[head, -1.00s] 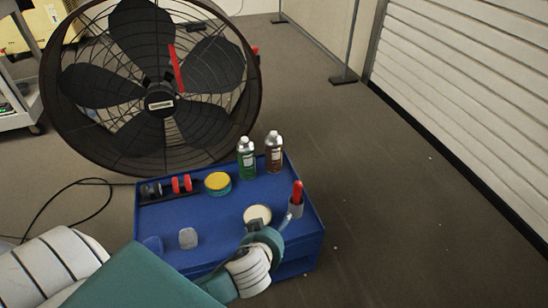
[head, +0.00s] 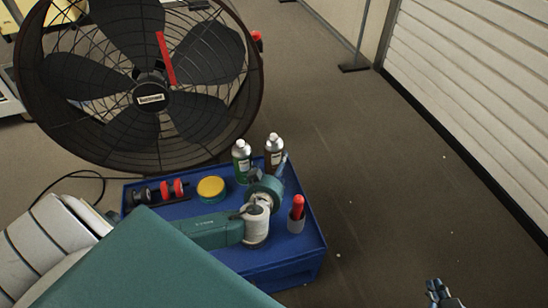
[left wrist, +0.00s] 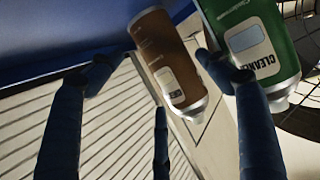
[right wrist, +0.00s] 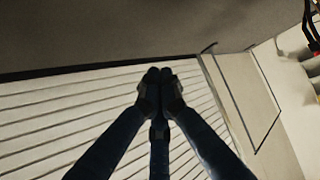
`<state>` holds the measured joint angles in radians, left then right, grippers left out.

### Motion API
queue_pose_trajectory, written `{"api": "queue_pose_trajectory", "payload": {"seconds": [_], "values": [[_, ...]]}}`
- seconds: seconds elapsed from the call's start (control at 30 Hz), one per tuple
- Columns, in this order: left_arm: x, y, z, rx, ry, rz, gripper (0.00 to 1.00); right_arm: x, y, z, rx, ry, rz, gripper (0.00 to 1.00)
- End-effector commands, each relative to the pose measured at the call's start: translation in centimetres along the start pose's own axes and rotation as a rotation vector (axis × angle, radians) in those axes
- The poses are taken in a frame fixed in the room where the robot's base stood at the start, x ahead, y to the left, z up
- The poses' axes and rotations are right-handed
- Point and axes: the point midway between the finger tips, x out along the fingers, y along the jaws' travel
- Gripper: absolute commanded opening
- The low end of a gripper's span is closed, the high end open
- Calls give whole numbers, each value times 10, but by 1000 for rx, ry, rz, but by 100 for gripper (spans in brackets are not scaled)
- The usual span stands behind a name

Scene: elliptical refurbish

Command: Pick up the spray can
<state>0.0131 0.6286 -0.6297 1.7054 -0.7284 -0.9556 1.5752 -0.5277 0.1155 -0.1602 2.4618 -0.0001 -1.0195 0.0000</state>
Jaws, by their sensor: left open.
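Two spray cans stand side by side at the back edge of the blue cart top. The green can (head: 242,163) has a "CLEANER" label in the left wrist view (left wrist: 255,45). The brown can (head: 274,150) is to its right, and it also shows in the left wrist view (left wrist: 168,58). My left gripper (head: 271,170) is open and empty just in front of the brown can. In the left wrist view the brown can lies between its spread fingers, with one fingertip close to the green can. My right gripper (right wrist: 160,76) is shut and empty, low at the right in the head view (head: 438,290).
The blue cart (head: 290,258) also holds a yellow-lidded tin (head: 211,188), red and black rolls (head: 172,190) and a red-handled tool in a cup (head: 297,210). A large caged fan (head: 150,100) stands behind. The floor (head: 400,200) at right is clear.

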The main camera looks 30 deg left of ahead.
Motion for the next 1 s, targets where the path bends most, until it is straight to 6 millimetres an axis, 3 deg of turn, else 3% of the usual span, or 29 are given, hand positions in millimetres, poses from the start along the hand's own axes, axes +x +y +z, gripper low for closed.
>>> {"api": "queue_pose_trajectory", "payload": {"seconds": [0.33, 0.7, 1.0], "values": [[22, 0, 0, 1, 1, -1, 77, 4, -4, -31, -1, 129, -8, 0], [62, 0, 0, 1, 0, -1, 77, -5, -12, -96, -1, 404, -25, 0], [66, 0, 0, 0, -1, -1, 77, -8, -13, -106, -1, 440, -27, 0]]}}
